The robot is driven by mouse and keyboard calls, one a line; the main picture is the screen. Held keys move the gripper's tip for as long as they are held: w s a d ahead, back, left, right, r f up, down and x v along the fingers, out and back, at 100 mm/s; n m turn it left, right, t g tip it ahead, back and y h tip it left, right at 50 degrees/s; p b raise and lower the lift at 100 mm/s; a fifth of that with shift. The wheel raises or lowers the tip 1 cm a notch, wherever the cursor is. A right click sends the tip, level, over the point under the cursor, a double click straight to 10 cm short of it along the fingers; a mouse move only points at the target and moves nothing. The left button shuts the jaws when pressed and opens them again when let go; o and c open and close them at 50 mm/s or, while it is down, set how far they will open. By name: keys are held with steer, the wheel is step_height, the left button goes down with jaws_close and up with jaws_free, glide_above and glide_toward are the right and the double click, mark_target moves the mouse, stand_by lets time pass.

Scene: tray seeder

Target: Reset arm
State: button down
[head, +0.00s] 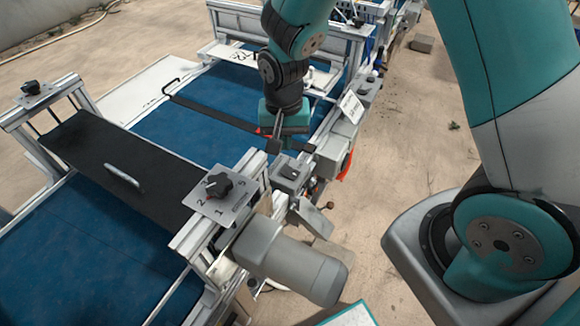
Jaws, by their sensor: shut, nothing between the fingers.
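My gripper (275,146) hangs at the end of my teal and black arm, in the middle of the head view. Its dark fingers are shut and empty. They point down beside the machine's near side rail, close to a small grey box (290,173) on the frame. I cannot tell whether the fingers touch anything. The tray seeder (110,240) has a blue conveyor belt running from lower left to the upper middle.
A dial plate with a black knob (218,186) and a grey motor (290,265) sit on the near side. A black cover with a handle (122,175) and a black bar (225,115) cross the belt. Sandy floor (415,130) is open at right.

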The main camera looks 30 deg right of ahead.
steer(key=shift+r, duration=0.6)
steer(key=s+a+r+n+y+b, duration=0.2)
steer(key=s+r+n+b, duration=0.2)
steer(key=s, duration=0.5)
steer(key=s+a+r+n+y+b, duration=0.2)
steer(key=s+r+n+b, duration=0.3)
steer(key=s+n, duration=0.3)
steer(key=shift+s+a+r, duration=0.25)
steer(key=shift+s+r, duration=0.55)
steer(key=shift+r, duration=0.05)
